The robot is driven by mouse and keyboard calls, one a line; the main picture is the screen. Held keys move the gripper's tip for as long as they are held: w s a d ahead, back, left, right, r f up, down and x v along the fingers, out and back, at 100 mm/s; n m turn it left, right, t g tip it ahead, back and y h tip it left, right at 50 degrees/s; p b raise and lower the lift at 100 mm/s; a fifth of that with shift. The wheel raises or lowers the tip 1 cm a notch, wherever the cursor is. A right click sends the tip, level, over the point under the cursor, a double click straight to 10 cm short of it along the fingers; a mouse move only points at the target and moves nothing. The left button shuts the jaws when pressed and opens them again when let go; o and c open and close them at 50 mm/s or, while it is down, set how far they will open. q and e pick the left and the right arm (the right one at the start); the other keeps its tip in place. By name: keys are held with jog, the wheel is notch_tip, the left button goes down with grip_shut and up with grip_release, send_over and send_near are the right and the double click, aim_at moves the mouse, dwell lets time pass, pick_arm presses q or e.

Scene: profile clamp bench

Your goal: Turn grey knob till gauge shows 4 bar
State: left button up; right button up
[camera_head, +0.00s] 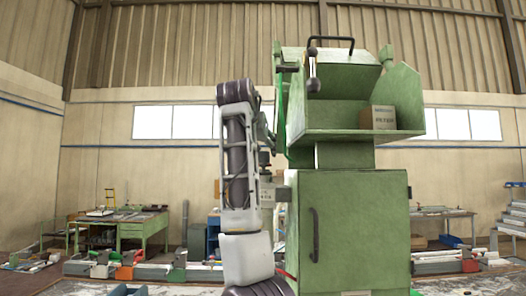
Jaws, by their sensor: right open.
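A green machine cabinet (349,235) stands in front of me, with a green tray-like head on top. A small pale box with dark marks (273,193) sits on its left side, partly behind my arm. I cannot make out the grey knob or the gauge dial and its reading. My right arm rises from the bottom middle and bends over at its top. My right gripper (268,146) is small and dark beside the machine's left side, largely hidden by my arm. It is open, and I cannot tell whether it touches anything. My left gripper is not in view.
A cardboard box (378,117) sits on the machine's upper shelf. A black-knobbed lever (313,75) hangs at its front, and a dark handle (315,234) is on the cabinet door. A green workbench (142,226) stands back left. Profiles with clamps (125,272) lie low at the left.

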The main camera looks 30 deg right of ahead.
aim_at(263, 152)
jog(key=shift+p+x, duration=0.4)
jog(key=shift+x, duration=1.55)
jog(key=shift+c, duration=0.3)
